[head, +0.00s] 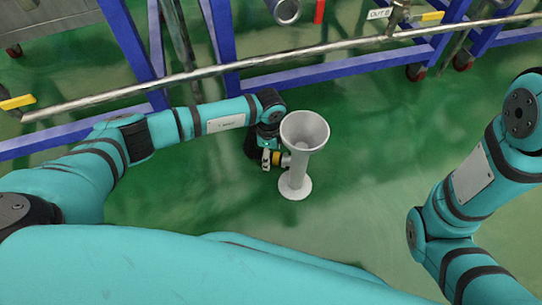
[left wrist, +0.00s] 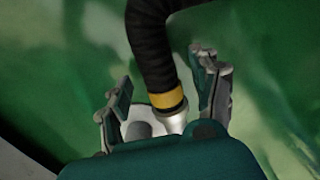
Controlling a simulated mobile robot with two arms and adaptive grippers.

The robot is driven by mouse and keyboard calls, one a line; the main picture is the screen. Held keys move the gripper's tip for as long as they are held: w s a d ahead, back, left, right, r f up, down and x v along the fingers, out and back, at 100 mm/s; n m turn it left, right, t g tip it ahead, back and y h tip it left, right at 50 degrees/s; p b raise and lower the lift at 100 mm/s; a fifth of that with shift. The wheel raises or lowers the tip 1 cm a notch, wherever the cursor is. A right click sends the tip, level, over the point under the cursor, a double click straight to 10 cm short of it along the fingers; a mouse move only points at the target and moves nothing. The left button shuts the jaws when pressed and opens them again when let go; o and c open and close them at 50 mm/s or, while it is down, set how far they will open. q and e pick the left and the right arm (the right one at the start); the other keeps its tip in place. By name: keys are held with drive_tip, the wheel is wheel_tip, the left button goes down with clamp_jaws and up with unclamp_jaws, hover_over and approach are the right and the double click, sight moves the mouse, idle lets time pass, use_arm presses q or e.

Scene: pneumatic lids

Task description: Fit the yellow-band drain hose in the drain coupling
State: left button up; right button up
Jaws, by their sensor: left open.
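The pale grey drain funnel (head: 304,130) stands upright on the green floor on a round foot, with a short stub on the left of its stem. The black hose with the yellow band (head: 276,158) lies at that stub; it also shows in the left wrist view (left wrist: 168,98). A pale end piece (left wrist: 173,121) shows below the band; I cannot tell whether it is seated in the coupling. My left gripper (head: 268,160) is open, its fingers (left wrist: 165,95) apart on either side of the hose end. My right gripper is out of view.
A long metal pipe (head: 310,58) crosses behind the funnel, in front of blue frames (head: 222,40) on castors. An "OUT 6" sign (head: 380,13) and a red piece (head: 319,11) show at the top. Green floor (head: 370,130) right of the funnel is clear.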

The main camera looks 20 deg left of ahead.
use_arm(q)
drive_tip(key=shift+f, duration=0.85)
drive_tip(key=shift+r, duration=0.1)
clamp_jaws()
